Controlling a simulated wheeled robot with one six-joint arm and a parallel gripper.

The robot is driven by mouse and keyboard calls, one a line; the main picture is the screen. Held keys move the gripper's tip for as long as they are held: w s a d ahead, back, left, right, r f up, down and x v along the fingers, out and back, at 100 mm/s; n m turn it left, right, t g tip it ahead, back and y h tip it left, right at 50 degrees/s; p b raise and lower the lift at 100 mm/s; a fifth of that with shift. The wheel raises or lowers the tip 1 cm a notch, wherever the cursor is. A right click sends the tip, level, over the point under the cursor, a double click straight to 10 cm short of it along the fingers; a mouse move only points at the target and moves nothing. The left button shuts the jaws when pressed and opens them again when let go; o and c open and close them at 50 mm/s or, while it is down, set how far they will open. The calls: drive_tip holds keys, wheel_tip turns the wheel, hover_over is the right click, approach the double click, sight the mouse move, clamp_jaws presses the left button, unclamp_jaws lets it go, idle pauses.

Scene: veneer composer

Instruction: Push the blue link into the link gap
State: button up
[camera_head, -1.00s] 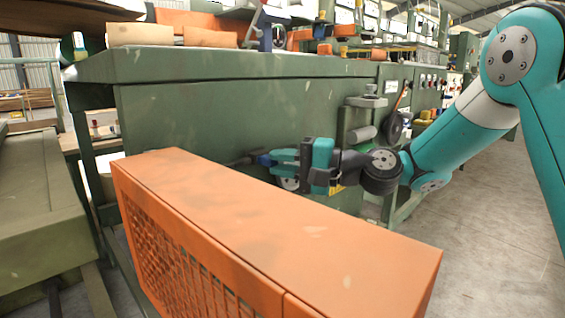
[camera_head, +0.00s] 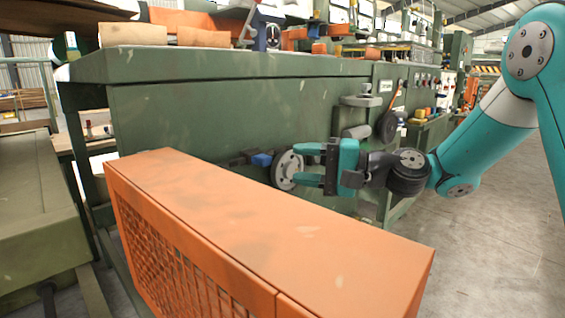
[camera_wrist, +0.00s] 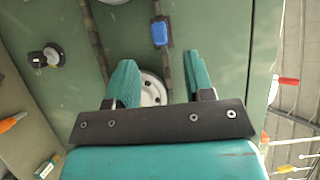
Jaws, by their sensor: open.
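The blue link (camera_head: 261,159) sits on a dark horizontal rod along the green machine front, left of a pale disc. In the wrist view the blue link (camera_wrist: 160,31) is at the top centre, on the right of two dark rods. My gripper (camera_head: 296,165) is open and empty, to the right of the link and apart from it, its fingers level with the disc. In the wrist view my gripper (camera_wrist: 160,62) has its fingers spread, with the link beyond the tips. I cannot make out the link gap clearly.
The pale disc (camera_head: 287,170) is close by the fingertips. An orange guard box (camera_head: 290,240) stands in front, below the gripper. The green machine (camera_head: 220,115) is behind. Open floor (camera_head: 500,220) lies to the right.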

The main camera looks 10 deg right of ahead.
drive_tip(key=s+a+r+n+g+h+p, duration=0.5)
drive_tip(key=s+r+n+h+p, duration=0.15)
drive_tip(key=s+r+p, duration=0.5)
drive_tip(key=s+d+r+n+g+h+p, duration=0.1)
drive_tip(key=s+d+r+n+h+p, duration=0.1)
drive_tip(key=s+p, duration=0.6)
drive_tip(key=s+d+r+n+g+h+p, duration=0.1)
drive_tip(key=s+d+r+n+h+p, duration=0.2)
drive_tip(key=s+p, duration=0.4)
drive_tip(key=shift+s+r+n+g+p, duration=0.35)
drive_tip(key=shift+r+n+g+p, duration=0.1)
drive_tip(key=shift+r+p, duration=0.15)
